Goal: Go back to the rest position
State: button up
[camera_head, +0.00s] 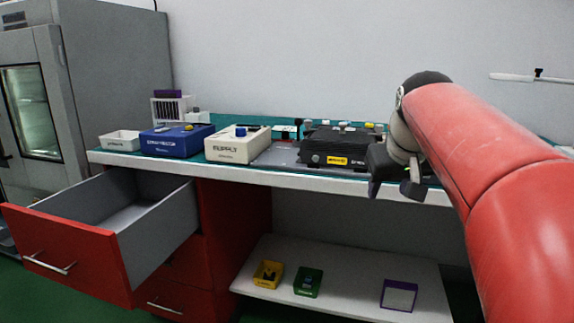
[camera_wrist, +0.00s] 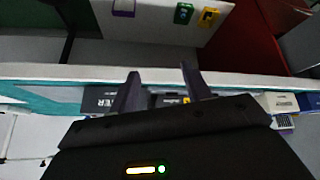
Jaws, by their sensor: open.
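My gripper (camera_head: 398,187) hangs at the front edge of the bench (camera_head: 200,170), right of the black box with a yellow label (camera_head: 338,147). In the wrist view my gripper (camera_wrist: 160,78) shows two dark fingers spread apart, with nothing held between them. The bench edge and the black box show behind the fingers there. My red arm reaches in from the right side of the head view.
An open, empty-looking drawer (camera_head: 65,250) juts out at the left. On the bench stand a white tray (camera_head: 120,140), a blue box (camera_head: 175,142) and a cream box (camera_head: 237,146). A low shelf (camera_head: 345,270) holds yellow, green and purple-edged bins. A grey cabinet (camera_head: 95,80) stands far left.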

jog(key=s+a+f, duration=0.2)
jog(key=s+f, duration=0.8)
jog(key=s, duration=0.1)
jog(key=s+a+f+m+g, duration=0.1)
jog(key=s+a+f, duration=0.1)
jog(key=s+f, duration=0.8)
jog(key=shift+s+y, duration=0.3)
jog(key=shift+s, duration=0.7)
jog(key=shift+c, duration=0.5)
